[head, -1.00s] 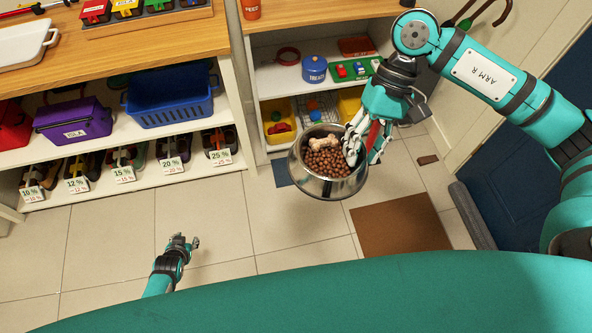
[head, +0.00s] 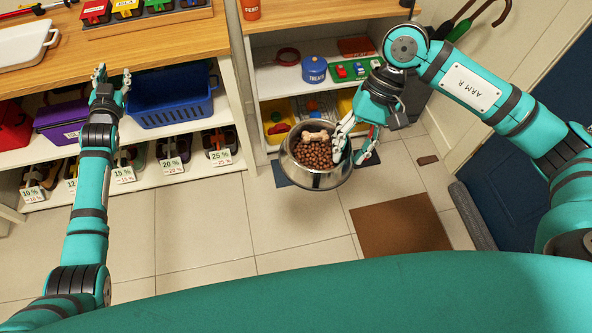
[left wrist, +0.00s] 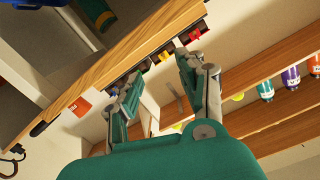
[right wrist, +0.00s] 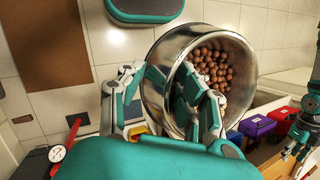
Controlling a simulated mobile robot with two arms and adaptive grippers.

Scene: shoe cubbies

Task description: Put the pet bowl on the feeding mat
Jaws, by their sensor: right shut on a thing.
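The pet bowl (head: 318,175) is a shiny metal bowl of brown kibble with a bone-shaped piece on top. My right gripper (head: 352,148) is shut on its right rim and holds it, slightly tilted, above the floor. The right wrist view shows the bowl (right wrist: 165,95) with one finger inside it and one outside. A blue-grey mat (head: 282,176), likely the feeding mat, lies on the floor, partly hidden by the bowl. My left gripper (head: 112,80) is raised in front of the left shelves, open and empty; its spread fingers (left wrist: 158,72) show in the left wrist view.
A brown doormat (head: 402,223) lies right of the bowl. Behind it stands a cubby with a blue treats tin (head: 314,69) and yellow bins. The left shelves hold a blue basket (head: 172,97) and shoes. Open tiled floor (head: 205,230) lies in front.

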